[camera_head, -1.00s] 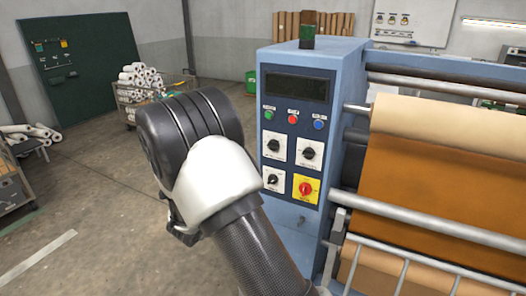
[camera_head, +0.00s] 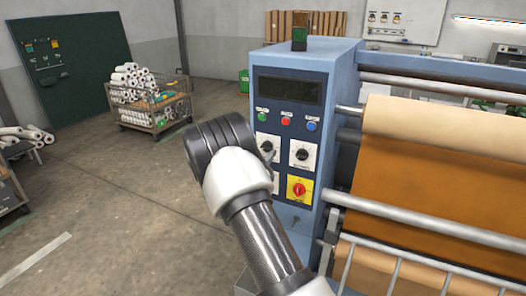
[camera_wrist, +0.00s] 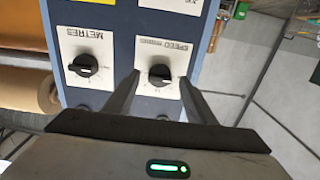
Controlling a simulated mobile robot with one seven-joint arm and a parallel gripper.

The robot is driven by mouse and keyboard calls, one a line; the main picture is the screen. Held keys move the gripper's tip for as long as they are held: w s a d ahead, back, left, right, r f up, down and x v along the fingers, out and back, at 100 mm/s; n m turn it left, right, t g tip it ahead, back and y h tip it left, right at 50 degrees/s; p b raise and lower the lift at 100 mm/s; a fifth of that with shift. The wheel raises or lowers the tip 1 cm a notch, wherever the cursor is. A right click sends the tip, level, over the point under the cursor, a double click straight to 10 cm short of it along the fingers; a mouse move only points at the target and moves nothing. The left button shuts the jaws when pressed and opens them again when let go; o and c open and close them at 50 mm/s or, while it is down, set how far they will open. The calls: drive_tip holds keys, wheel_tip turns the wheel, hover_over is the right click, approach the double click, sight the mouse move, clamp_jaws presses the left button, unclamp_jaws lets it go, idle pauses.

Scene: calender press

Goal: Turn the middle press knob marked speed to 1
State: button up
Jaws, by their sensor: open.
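The speed knob (camera_wrist: 160,75) is a black rotary knob on a white plate, upside down in the wrist view. In the head view the same knob (camera_head: 267,149) shows at the upper left of the dial group, just beyond my wrist. My gripper (camera_wrist: 158,80) is open, its two dark fingers on either side of the speed knob in the picture. Nothing is seen held. I cannot tell whether the fingertips touch the knob or stop short. The knob's pointer setting is too small to read. In the head view my wrist hides the fingers.
The metres knob (camera_head: 302,155) is close beside the speed knob. A red switch on a yellow plate (camera_head: 299,190) is below. Green, red and blue buttons (camera_head: 286,121) and a dark display (camera_head: 289,90) are above. The press rollers (camera_head: 440,130) stand right; floor is open left.

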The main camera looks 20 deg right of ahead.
drive_tip(key=shift+w+d, duration=0.5)
drive_tip(key=c, duration=1)
drive_tip(key=shift+f, duration=0.1)
drive_tip(key=shift+c, duration=0.2)
